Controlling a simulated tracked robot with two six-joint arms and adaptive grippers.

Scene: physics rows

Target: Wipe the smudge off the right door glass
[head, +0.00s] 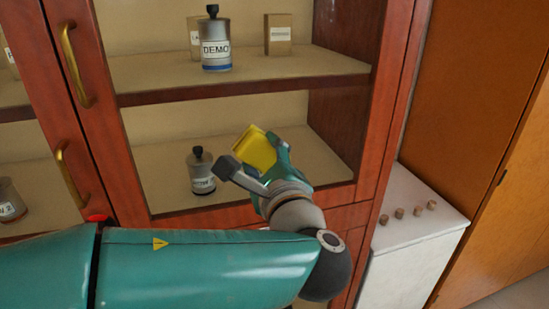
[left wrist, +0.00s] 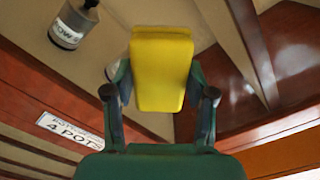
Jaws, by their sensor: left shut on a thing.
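A yellow sponge (head: 256,148) is held in my left gripper (head: 251,154), in front of the lower part of the right door glass (head: 160,135). In the left wrist view the sponge (left wrist: 162,70) sits between the two fingers of the gripper (left wrist: 160,93), which are shut on it. I cannot tell whether the sponge touches the glass. The glass is clear, with shelves showing behind it, inside a red-brown wooden door frame (head: 112,150). I cannot make out a smudge; part of the pane is hidden by the sponge and gripper. My right gripper is not in view.
Brass handles (head: 75,65) stick out at the left of the door. A labelled DEMO canister (head: 216,45), a smaller canister (head: 201,172) and a small box (head: 278,35) stand on shelves behind the glass. A white counter (head: 425,205) with several small knobs stands at right.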

